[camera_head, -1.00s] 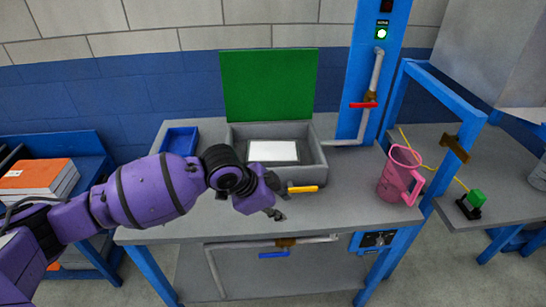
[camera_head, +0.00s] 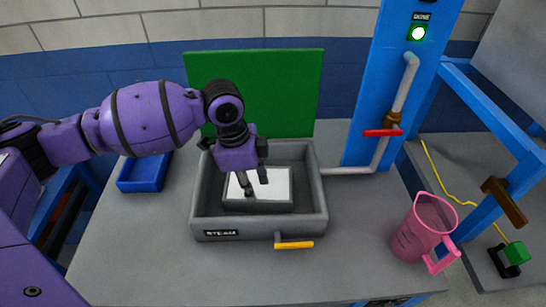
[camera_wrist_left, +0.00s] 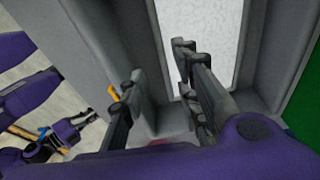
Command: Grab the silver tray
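The silver tray (camera_head: 258,206) sits inside an open grey box marked STEAM (camera_head: 208,222). It has a grey rim and a pale, flat top. My left gripper (camera_head: 254,184) is over the tray, its fingers pointing down and apart with nothing between them. The fingers hide part of the tray's top. In the left wrist view my gripper (camera_wrist_left: 160,95) is open; one finger overlaps the pale tray top (camera_wrist_left: 221,30), and the other is nearer the box wall. I cannot tell whether a finger touches the tray. Small purple parts of mine show at the wrist view's lower left.
The box's green lid (camera_head: 265,90) stands open behind it. An orange handle (camera_head: 294,245) sticks out in front. A blue bin (camera_head: 144,172) is at left, a pink jug (camera_head: 422,230) at right. A red-handled pipe (camera_head: 383,132) runs to the box. The table front is clear.

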